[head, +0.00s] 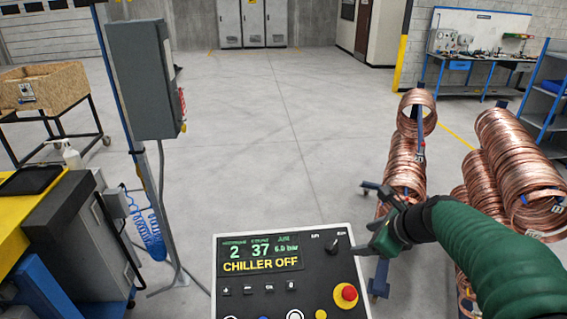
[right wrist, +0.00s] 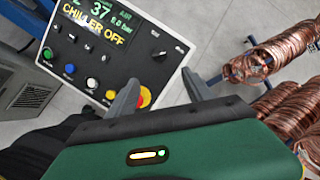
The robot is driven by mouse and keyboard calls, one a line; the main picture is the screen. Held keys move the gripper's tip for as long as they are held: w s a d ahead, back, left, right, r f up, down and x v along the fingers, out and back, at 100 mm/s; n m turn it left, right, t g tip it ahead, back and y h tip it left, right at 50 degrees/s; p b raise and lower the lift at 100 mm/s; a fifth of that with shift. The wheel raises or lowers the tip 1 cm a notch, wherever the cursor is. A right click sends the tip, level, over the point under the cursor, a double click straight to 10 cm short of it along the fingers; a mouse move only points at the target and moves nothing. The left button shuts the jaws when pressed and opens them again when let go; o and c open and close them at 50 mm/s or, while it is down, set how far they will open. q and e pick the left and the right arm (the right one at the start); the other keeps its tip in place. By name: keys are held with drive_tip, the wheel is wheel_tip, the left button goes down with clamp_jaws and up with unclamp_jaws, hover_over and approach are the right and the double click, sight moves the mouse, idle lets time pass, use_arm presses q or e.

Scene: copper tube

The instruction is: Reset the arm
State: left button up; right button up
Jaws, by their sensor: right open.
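My right arm, in a green sleeve, comes in from the right in the head view. My right gripper (head: 379,240) is at the right edge of the control panel (head: 230,297), near its upper right knob (head: 333,246). In the right wrist view the two fingers of my right gripper (right wrist: 162,92) are spread apart with nothing between them. The panel, also in the right wrist view (right wrist: 120,60), has a screen (head: 260,255) reading "CHILLER OFF". A red stop button (head: 348,293) on a yellow base sits at its lower right. My left gripper is out of view.
Copper coils (head: 405,165) hang on blue racks at the right, beside my right arm. A grey electrical box (head: 145,80) on a post stands at the left. A yellow-topped bench (head: 40,215) is at the near left. The floor (head: 270,150) beyond the panel is clear.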

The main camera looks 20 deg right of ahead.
drive_tip(key=s+a+f+n+g, duration=0.3)
drive_tip(key=s+a+f+n, duration=0.45)
drive_tip(key=n, duration=0.75)
drive_tip(key=s+a+f+n+g, duration=0.2)
drive_tip(key=s+a+f+n, duration=0.3)
drive_tip(key=a+f+n, duration=0.75)
wheel_tip(320, 180, down, 10)
drive_tip(key=d+n+b, duration=0.1)
drive_tip(key=b, duration=1.1)
drive_tip(key=shift+s+d+r+n+h, duration=0.25)
drive_tip(key=shift+d+n+h, duration=0.1)
drive_tip(key=shift+h, duration=0.05)
drive_tip(key=shift+w, duration=0.15)
drive_tip(key=shift+d, duration=0.1)
